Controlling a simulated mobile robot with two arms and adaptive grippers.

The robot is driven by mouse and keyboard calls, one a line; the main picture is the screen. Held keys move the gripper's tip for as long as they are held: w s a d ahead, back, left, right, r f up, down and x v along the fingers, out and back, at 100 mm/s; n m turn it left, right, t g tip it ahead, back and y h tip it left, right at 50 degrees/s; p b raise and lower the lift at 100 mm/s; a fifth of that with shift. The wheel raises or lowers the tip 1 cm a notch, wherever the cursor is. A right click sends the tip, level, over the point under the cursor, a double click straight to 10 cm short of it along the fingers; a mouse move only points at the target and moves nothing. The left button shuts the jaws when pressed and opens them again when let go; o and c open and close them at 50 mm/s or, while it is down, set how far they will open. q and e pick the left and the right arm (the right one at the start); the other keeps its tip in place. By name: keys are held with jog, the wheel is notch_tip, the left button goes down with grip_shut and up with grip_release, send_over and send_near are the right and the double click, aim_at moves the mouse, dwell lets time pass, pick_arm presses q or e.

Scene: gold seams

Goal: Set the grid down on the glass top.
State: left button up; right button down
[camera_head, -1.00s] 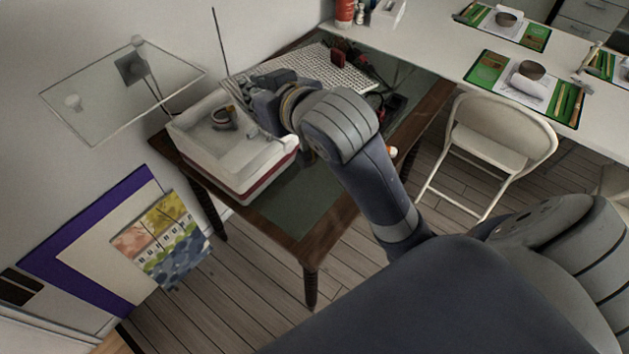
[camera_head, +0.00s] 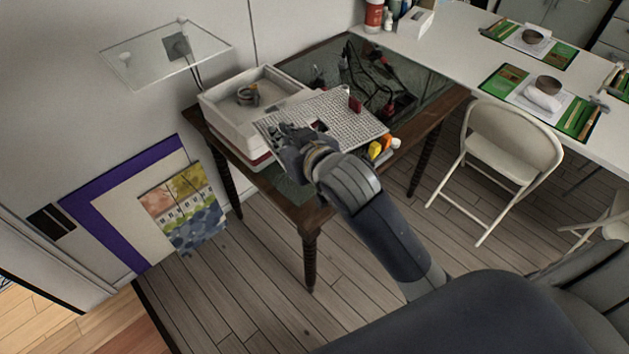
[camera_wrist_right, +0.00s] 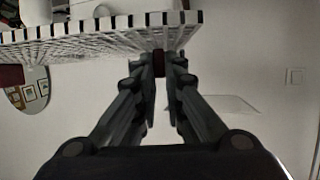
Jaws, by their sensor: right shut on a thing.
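The grid (camera_head: 345,123) is a white, flat, perforated panel with a dark red block (camera_head: 355,104) at its far right side. My right gripper (camera_head: 293,137) is shut on the grid's near left side. In the right wrist view, the fingers (camera_wrist_right: 160,65) close on a dark red piece at the grid's edge (camera_wrist_right: 95,42). The grid is held over the front part of the wood-framed table, overlapping the white box in the picture. The gap below it cannot be judged. The dark glass top (camera_head: 430,85) shows behind the grid. My left gripper is out of view.
A white box (camera_head: 222,118) with a roll of tape (camera_head: 247,95) inside stands on the table's left. Black cables and red tools (camera_head: 372,78) lie at the back. Yellow and orange items (camera_head: 380,147) sit by the right front edge. A folding chair (camera_head: 510,150) stands right.

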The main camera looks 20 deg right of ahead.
jog(key=s+a+f+n+y+p, duration=0.1)
jog(key=s+a+f, duration=0.1)
jog(key=s+f, duration=0.5)
jog(key=s+a+f+n+y+p, duration=0.1)
jog(key=s+a+f+y, duration=0.15)
jog(key=f, duration=0.95)
jog(key=shift+g+h, duration=0.25)
jog(key=shift+g, duration=0.05)
jog(key=w+d+b, duration=0.2)
jog(key=w, duration=0.2)
jog(key=w+d+f+b, duration=0.1)
jog(key=w+d+b, duration=0.1)
jog(key=w+b, duration=0.1)
jog(key=w+d+b, duration=0.1)
jog(key=w+b, duration=0.2)
jog(key=w, duration=0.2)
jog(key=shift+w+d+f, duration=0.25)
jog(key=shift+w+d, duration=0.15)
jog(key=shift+w+d+b, duration=0.1)
jog(key=shift+w+b, duration=0.2)
notch_tip(320, 180, down, 3)
jog(key=b, duration=0.4)
jog(key=shift+f, duration=0.2)
jog(key=shift+r, duration=0.1)
